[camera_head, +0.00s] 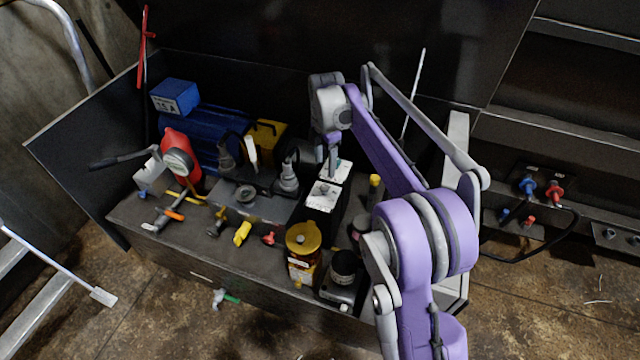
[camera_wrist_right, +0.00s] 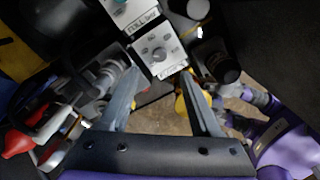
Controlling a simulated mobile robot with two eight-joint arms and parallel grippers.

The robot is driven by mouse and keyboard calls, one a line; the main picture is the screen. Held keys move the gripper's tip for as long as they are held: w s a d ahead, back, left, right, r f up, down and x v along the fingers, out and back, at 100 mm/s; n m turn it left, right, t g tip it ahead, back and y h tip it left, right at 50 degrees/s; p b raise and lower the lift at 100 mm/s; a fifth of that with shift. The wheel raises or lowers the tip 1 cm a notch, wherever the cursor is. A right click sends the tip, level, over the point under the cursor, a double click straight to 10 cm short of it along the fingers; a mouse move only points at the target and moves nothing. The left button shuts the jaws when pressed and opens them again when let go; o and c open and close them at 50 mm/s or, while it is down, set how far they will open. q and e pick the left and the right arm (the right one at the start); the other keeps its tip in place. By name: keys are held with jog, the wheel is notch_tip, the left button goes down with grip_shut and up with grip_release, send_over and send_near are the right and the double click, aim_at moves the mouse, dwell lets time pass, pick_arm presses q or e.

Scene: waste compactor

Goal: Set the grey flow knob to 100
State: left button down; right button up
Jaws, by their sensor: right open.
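The grey flow knob (camera_head: 323,189) sits on a white-topped dark box in the middle of the bench. In the right wrist view the grey knob (camera_wrist_right: 158,54) shows on its white plate with small markings around it. Its exact setting is too small to read. My right gripper (camera_head: 329,160) is above and just behind this box in the head view, pointing down. In the wrist view its two fingers (camera_wrist_right: 160,78) are open and empty, with the knob showing beyond the tips, between them. My left gripper is not in view.
A second white plate (camera_wrist_right: 122,12) with a teal knob adjoins the knob's plate. A yellow-capped unit (camera_head: 303,238) and a dark cylinder (camera_head: 344,265) stand in front.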

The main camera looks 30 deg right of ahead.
aim_at(325, 187)
notch_tip(325, 187, down, 9)
jog(key=shift+f+b, duration=0.1)
jog(key=shift+b, duration=0.8)
grip_shut()
